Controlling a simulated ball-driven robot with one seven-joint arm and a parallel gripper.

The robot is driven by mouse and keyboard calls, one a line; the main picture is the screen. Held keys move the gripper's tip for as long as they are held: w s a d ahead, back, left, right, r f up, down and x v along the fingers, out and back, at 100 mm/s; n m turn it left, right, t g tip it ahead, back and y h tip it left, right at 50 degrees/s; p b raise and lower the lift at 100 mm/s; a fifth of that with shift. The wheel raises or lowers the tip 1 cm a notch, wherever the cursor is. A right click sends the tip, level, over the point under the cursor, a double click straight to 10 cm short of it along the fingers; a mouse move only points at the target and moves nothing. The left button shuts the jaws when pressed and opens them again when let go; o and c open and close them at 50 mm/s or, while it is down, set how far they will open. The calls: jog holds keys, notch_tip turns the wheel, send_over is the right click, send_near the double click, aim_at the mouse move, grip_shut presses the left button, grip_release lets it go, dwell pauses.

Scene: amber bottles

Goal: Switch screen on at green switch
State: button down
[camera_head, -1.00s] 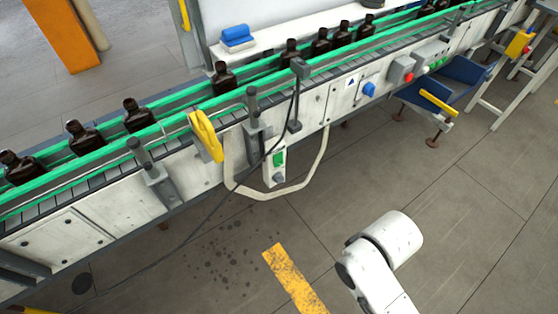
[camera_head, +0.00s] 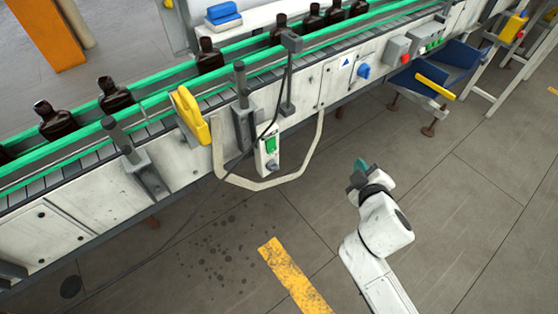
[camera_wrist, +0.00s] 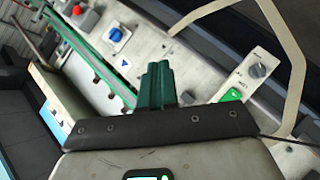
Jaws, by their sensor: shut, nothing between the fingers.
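The green switch (camera_head: 270,145) is a small green rectangle on a narrow white control box (camera_head: 260,158) at the conveyor's near side. A grey knob (camera_head: 271,165) sits below it. In the wrist view the green switch (camera_wrist: 232,95) is right of my fingers, partly hidden by the dark gripper body, with the grey knob (camera_wrist: 257,70) beyond it. My gripper (camera_head: 361,164) is right of the box, apart from it, over the floor in the head view. Its green fingers (camera_wrist: 155,88) are shut together and empty. I cannot make out a separate screen.
The conveyor (camera_head: 180,150) with green rails carries several amber bottles (camera_head: 115,95). A pale looped tube (camera_head: 300,172) hangs around the box, and a dark cable runs beside it. A blue knob (camera_head: 363,71) and red button (camera_head: 405,59) are farther right. Floor around my arm is clear.

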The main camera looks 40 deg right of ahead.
aim_at(273, 151)
jog(key=w+a+f+n+t+y+b, duration=0.4)
jog(key=w+a+f+n+t+y, duration=0.2)
jog(key=n, duration=0.9)
jog(key=a+y, duration=0.2)
jog(key=a, duration=0.2)
jog(key=shift+a+y+b, duration=0.3)
jog(key=shift+y+b, duration=0.1)
jog(key=shift+w, duration=0.15)
jog(key=w, duration=0.4)
jog(key=w+f, duration=0.1)
jog(key=w, duration=0.4)
jog(key=w+b, duration=0.1)
jog(key=w, duration=0.3)
jog(key=shift+w+f, duration=0.35)
jog(key=shift+f, duration=0.05)
jog(key=shift+f, duration=0.1)
